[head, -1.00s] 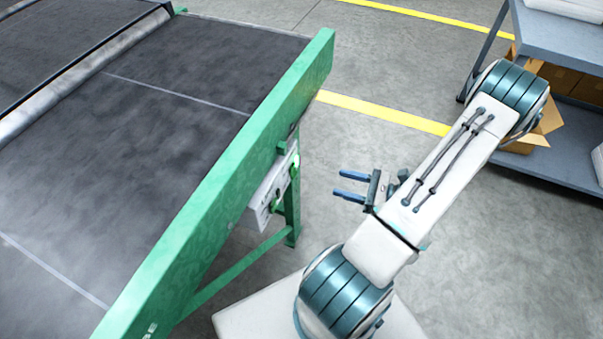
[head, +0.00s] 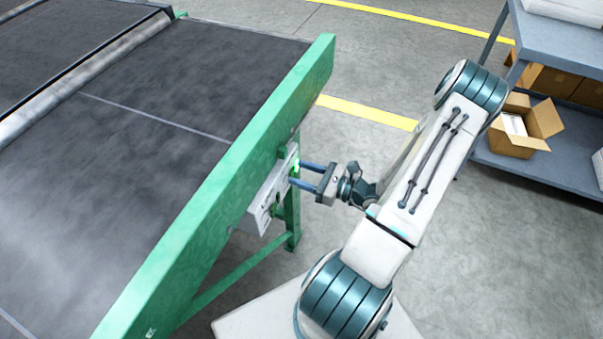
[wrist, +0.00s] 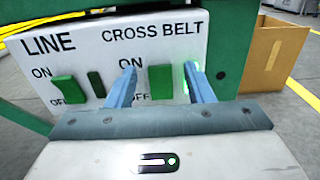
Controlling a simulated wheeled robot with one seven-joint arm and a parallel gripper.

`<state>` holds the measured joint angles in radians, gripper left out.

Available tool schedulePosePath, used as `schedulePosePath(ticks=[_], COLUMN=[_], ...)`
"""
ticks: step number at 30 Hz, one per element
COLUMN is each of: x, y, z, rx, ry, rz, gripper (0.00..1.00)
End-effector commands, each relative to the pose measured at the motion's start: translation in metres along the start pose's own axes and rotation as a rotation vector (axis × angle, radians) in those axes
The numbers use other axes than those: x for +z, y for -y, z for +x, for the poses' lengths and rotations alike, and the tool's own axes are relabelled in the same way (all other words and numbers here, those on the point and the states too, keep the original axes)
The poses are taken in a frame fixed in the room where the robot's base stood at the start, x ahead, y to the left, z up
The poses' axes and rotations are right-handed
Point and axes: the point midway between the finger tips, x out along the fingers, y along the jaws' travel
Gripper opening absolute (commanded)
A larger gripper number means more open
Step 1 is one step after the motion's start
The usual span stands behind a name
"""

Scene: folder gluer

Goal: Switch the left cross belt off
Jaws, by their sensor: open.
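The control box (head: 268,200) hangs on the green side of the belt conveyor (head: 185,95). In the wrist view its white face (wrist: 150,30) reads LINE at left and CROSS BELT at right. The green CROSS BELT rocker switch (wrist: 161,80) has ON above and OFF below. A green lamp (wrist: 186,86) glows to its right, partly behind a finger. My gripper (wrist: 160,72) is open, one blue finger on each side of this switch. The head view shows my gripper (head: 295,174) at the box; whether it touches is unclear.
The green LINE switch (wrist: 68,90) and its dark lamp (wrist: 97,84) are left of my fingers. A green leg (head: 292,215) stands beside the box. A shelf (head: 550,165) with an open carton (head: 525,130) is at right. Floor between is clear.

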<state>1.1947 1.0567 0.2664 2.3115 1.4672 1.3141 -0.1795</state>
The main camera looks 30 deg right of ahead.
Motion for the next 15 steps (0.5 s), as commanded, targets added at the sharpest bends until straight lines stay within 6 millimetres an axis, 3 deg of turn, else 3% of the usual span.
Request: schedulePosePath(ticks=[10,11,15], x=[0.0002,0.0002,0.0002], y=[-0.0004,-0.0005,-0.0004], z=[0.0053,0.0052,0.0051], rx=[0.001,0.002,0.002], ry=[0.001,0.001,0.001], rz=[0.000,0.000,0.000], gripper=[0.47,0.42,0.03])
